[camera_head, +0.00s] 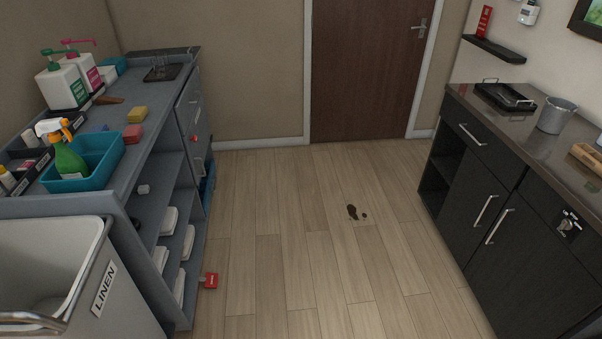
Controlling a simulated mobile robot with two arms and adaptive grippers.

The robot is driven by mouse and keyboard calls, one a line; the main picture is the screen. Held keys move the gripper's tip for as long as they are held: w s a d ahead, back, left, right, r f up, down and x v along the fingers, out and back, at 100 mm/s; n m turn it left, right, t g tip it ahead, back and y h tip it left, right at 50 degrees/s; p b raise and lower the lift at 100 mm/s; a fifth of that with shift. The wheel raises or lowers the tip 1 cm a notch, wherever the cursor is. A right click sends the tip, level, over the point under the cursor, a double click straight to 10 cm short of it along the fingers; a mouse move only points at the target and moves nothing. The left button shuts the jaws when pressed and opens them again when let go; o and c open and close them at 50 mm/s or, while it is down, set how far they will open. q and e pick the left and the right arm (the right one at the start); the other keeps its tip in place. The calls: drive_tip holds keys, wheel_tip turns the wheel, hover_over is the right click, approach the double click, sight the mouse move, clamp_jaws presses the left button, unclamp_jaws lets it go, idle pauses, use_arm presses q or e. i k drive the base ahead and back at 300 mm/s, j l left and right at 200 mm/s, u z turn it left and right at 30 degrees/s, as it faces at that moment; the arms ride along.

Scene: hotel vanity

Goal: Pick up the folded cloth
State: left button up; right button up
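Several white folded cloths lie on the open shelves of the grey cart at left. I cannot tell which one the task means. Neither of my grippers shows in the head view.
The grey cart (150,190) carries a teal bin (100,160), bottles and sponges. A white linen bin (130,300) stands in front. A dark cabinet (490,190) is at right. Wooden floor (290,230) between is mostly open, with a brown stain (352,212) and a red item (211,280).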

sight(138, 114)
drive_tip(key=i+u, duration=0.3)
drive_tip(key=i, duration=0.6)
